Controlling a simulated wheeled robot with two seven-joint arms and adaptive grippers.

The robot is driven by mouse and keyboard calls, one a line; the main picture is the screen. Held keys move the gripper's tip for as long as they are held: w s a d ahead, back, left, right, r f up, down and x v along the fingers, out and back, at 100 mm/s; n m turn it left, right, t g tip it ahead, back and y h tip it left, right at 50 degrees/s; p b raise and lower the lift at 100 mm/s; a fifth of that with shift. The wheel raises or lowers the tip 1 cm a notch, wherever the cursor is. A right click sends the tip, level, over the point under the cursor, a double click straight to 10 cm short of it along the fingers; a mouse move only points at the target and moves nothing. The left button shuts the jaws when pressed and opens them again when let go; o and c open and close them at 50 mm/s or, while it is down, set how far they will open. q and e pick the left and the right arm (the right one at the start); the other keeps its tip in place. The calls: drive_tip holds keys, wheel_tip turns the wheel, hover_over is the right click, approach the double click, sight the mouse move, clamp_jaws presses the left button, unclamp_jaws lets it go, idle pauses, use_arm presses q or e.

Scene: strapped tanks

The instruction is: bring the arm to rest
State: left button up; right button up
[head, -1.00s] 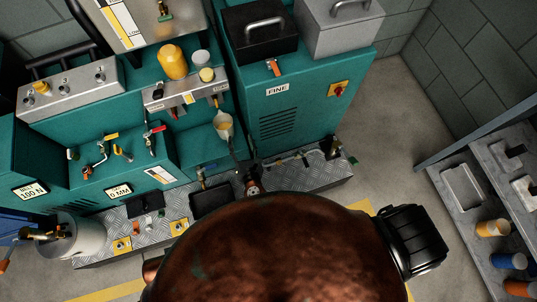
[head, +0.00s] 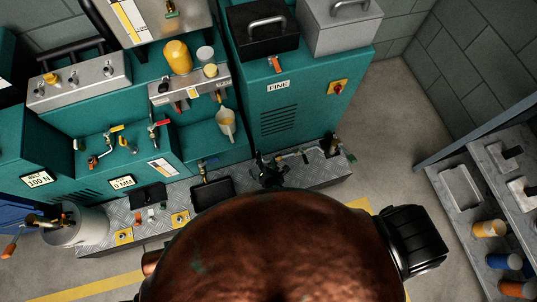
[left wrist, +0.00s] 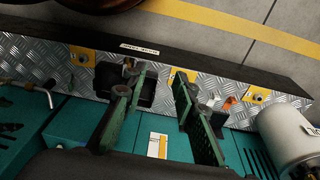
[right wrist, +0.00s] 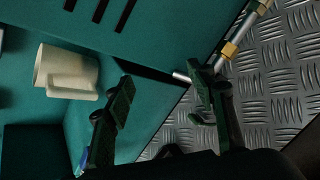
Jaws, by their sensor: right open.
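My right gripper (head: 270,168) shows small in the head view, over the right part of the metal tread step. In the right wrist view its two fingers (right wrist: 160,88) stand apart with nothing between them. A cream jug (head: 226,125) is to its left at the teal machine, apart from the fingers; it also shows in the right wrist view (right wrist: 68,73). My left gripper (left wrist: 155,85) has its fingers apart and empty in the left wrist view, above the step and teal panel. I cannot make it out in the head view.
The tread step (head: 110,222) carries a black tray (head: 212,194) and small fittings. A brass-jointed pipe (right wrist: 235,45) runs close to my right finger. A pale bucket (head: 78,228) stands at left, a grey shelf (head: 480,170) at right. Bare floor (head: 385,130) lies between machine and shelf.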

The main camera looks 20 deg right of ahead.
drive_tip(key=shift+s+d+f, duration=0.35)
drive_tip(key=shift+s+f, duration=0.1)
drive_tip(key=shift+f, duration=0.1)
